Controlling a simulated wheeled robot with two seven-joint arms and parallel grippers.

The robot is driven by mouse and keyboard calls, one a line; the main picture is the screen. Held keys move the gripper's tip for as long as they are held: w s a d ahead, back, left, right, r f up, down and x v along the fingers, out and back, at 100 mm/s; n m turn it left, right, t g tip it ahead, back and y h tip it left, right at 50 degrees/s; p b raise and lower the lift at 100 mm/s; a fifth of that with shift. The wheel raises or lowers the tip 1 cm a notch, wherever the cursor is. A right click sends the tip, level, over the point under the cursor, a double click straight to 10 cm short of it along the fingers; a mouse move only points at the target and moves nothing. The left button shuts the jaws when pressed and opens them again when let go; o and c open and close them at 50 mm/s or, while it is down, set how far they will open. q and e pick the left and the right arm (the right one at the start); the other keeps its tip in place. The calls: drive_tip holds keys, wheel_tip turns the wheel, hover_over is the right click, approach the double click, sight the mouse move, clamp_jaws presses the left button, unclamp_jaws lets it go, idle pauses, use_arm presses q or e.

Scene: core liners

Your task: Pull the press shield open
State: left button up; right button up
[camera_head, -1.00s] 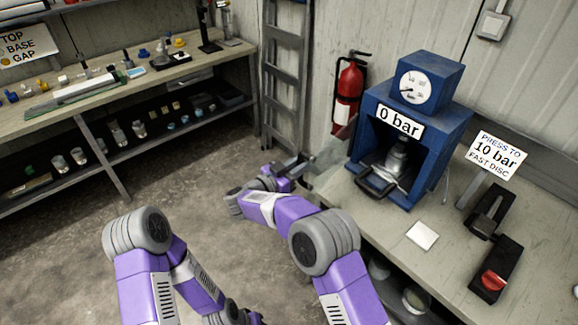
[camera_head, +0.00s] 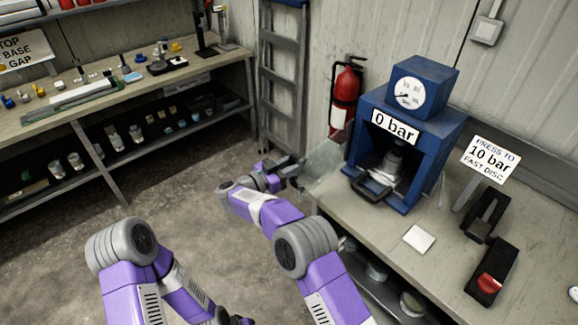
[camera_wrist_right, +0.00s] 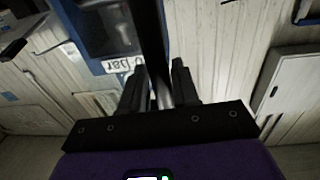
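The blue press (camera_head: 408,130) stands on the right bench, its sign reading 0 bar. Its clear shield (camera_head: 322,168) stands swung out to the left of the press front, so the chamber with a grey metal part (camera_head: 391,162) is exposed. My right gripper (camera_head: 287,167) is at the shield's outer edge. In the right wrist view, the fingers of my right gripper (camera_wrist_right: 160,88) are close around a dark bar (camera_wrist_right: 150,40), which looks like the shield's handle.
A white square (camera_head: 419,239), two black devices (camera_head: 487,213) (camera_head: 491,273) and a sign (camera_head: 490,159) are on the bench. A ladder (camera_head: 281,85) and fire extinguisher (camera_head: 345,95) stand behind. The floor to the left is clear.

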drive_tip(key=shift+o, duration=1)
drive_tip(key=shift+w+d+f, duration=0.1)
drive_tip(key=shift+d, duration=0.25)
drive_tip(key=shift+a, duration=0.55)
drive_tip(key=v, duration=0.7)
